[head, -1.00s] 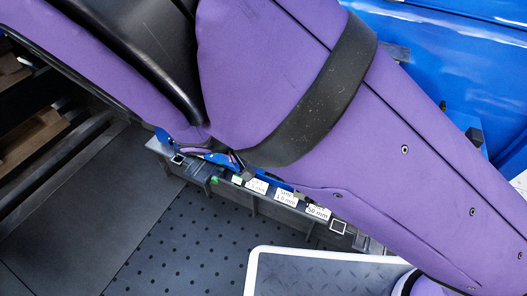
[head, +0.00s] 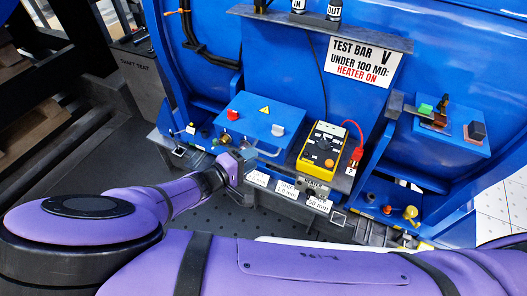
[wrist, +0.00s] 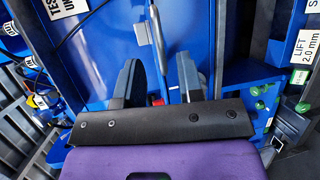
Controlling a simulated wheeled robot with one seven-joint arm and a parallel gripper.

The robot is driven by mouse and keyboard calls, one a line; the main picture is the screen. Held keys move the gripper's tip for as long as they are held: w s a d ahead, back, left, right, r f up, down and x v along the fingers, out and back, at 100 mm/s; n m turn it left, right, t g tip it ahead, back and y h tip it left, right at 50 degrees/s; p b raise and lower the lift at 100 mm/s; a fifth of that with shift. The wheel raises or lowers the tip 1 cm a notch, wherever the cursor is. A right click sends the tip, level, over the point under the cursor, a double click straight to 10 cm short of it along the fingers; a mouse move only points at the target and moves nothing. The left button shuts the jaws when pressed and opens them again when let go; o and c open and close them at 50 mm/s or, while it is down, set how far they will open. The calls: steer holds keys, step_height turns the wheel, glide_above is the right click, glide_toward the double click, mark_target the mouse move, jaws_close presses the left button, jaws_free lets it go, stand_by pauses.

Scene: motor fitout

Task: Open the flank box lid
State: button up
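The flank box appears to be the blue box (head: 262,118) on the blue housing in the head view. Its lid looks closed and bears a yellow warning triangle, a red knob (head: 232,115) and a grey knob (head: 277,130). My gripper (head: 246,157) is at the box's lower front edge, near a thin grey bar. In the wrist view my gripper (wrist: 158,72) has its two dark fingers apart, with a blue surface beyond. A pale grey bar (wrist: 158,38) shows beyond the gap, and something red lies low between the fingers. I cannot tell whether a finger touches the box.
A yellow meter (head: 322,152) with a red lead stands right of the box. A labelled rail (head: 285,190) runs below, with green-topped items at the right in the wrist view (wrist: 262,95). A second blue box (head: 450,128) sits farther right. Dark perforated floor lies below.

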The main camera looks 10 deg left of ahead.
mark_target(264, 152)
steer(key=shift+x, duration=2.75)
steer(key=shift+c, duration=0.3)
jaws_close()
